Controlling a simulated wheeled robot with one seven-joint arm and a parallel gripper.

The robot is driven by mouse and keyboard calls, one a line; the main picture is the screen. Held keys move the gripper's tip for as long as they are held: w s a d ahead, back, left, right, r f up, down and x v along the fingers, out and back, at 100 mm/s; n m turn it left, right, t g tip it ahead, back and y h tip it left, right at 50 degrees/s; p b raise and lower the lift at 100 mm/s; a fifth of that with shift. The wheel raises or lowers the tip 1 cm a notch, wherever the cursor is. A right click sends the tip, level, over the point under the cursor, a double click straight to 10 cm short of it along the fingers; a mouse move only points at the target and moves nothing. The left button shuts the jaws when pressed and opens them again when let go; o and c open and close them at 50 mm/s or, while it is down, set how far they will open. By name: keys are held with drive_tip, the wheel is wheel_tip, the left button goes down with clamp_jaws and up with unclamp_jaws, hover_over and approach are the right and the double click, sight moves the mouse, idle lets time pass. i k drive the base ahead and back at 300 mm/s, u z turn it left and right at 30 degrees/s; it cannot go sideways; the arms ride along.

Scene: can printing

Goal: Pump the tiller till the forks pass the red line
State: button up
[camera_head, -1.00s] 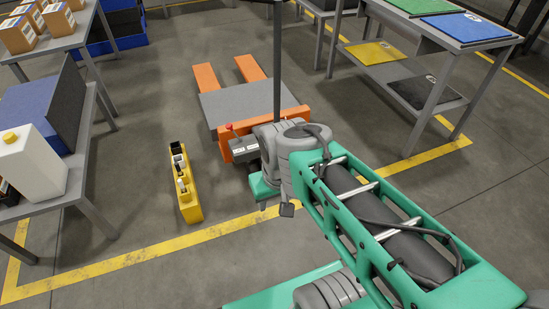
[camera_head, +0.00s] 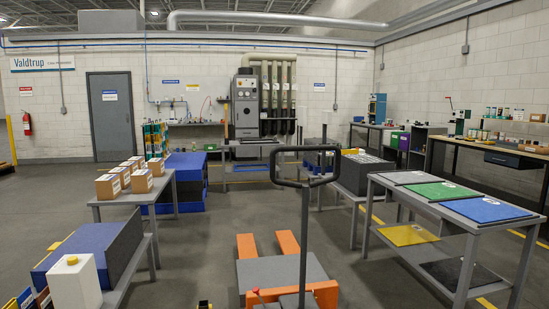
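The orange pallet truck stands on the floor at the bottom centre of the head view. Its two orange forks (camera_head: 287,244) point away from me and lie low, partly under a grey plate (camera_head: 283,271). The tiller (camera_head: 305,228) rises upright from the truck's near end, with a black loop handle (camera_head: 307,184) at its top. A small red knob (camera_head: 256,291) shows at the truck's near end. I cannot make out a red line. My gripper and arm are out of view, so I cannot tell where they are relative to the handle.
At left are a table with cardboard boxes (camera_head: 142,181) and a bench with a blue-and-grey block (camera_head: 92,248) and white container (camera_head: 76,284). At right stands a grey table with coloured sheets (camera_head: 485,209). Open floor (camera_head: 214,230) lies between the tables.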

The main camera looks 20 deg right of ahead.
sight(304, 198)
drive_tip(key=u, duration=0.3)
drive_tip(key=k, duration=0.6)
drive_tip(key=z, duration=0.5)
drive_tip(key=i, duration=1.4)
drive_tip(key=u, duration=0.7)
